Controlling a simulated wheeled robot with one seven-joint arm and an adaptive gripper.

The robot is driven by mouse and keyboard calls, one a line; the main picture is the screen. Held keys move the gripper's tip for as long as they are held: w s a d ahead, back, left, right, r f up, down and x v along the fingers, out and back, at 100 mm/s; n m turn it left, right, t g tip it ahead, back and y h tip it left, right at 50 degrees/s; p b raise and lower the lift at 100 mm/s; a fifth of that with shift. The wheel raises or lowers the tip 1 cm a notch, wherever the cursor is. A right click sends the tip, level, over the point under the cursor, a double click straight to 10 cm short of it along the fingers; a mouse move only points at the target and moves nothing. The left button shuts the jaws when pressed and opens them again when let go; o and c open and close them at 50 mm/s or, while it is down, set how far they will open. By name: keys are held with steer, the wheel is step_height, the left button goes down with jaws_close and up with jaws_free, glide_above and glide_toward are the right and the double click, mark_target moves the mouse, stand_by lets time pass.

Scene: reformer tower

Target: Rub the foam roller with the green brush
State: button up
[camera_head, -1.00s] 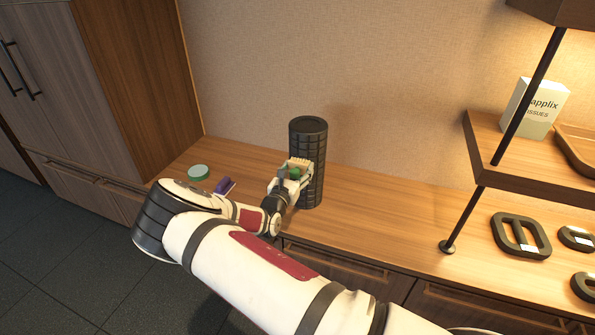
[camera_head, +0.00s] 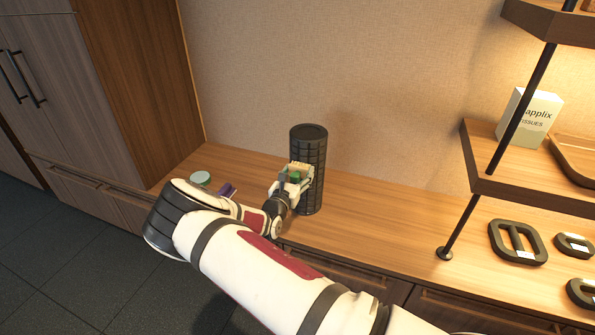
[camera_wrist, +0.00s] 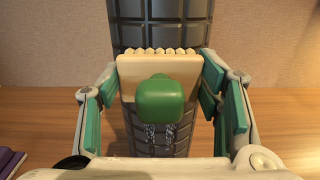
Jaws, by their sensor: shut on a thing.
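The foam roller (camera_head: 308,150) is a dark, grooved cylinder standing upright on the wooden counter. It fills the upper middle of the wrist view (camera_wrist: 160,26). My gripper (camera_head: 291,185) is in front of the roller's left side, shut on the green brush. The brush (camera_wrist: 160,98) has a green handle and a pale head with a row of cream bristles facing the roller. The head sits between my fingers in the wrist view. The bristles appear at or very near the roller; I cannot tell whether they touch. In the head view the brush (camera_head: 295,176) is partly hidden by my gripper.
A round green-topped object (camera_head: 200,178) and a purple object (camera_head: 227,190) lie on the counter (camera_head: 385,205) to the left. The counter between roller and shelf post is clear.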

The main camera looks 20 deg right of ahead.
steer(key=shift+s+a+f+b, duration=0.1)
steer(key=shift+f+b, duration=1.5)
steer(key=shift+f, duration=2)
steer(key=shift+s+f+b, duration=0.1)
steer(key=shift+f+b, duration=1.45)
steer(key=shift+f, duration=2.05)
steer(key=shift+p+v, duration=0.65)
steer(key=shift+v, duration=0.5)
steer(key=shift+p+v, duration=0.65)
steer(key=shift+v, duration=1.2)
steer(key=shift+p+v, duration=0.55)
steer(key=shift+v, duration=0.95)
steer(key=shift+w, duration=0.15)
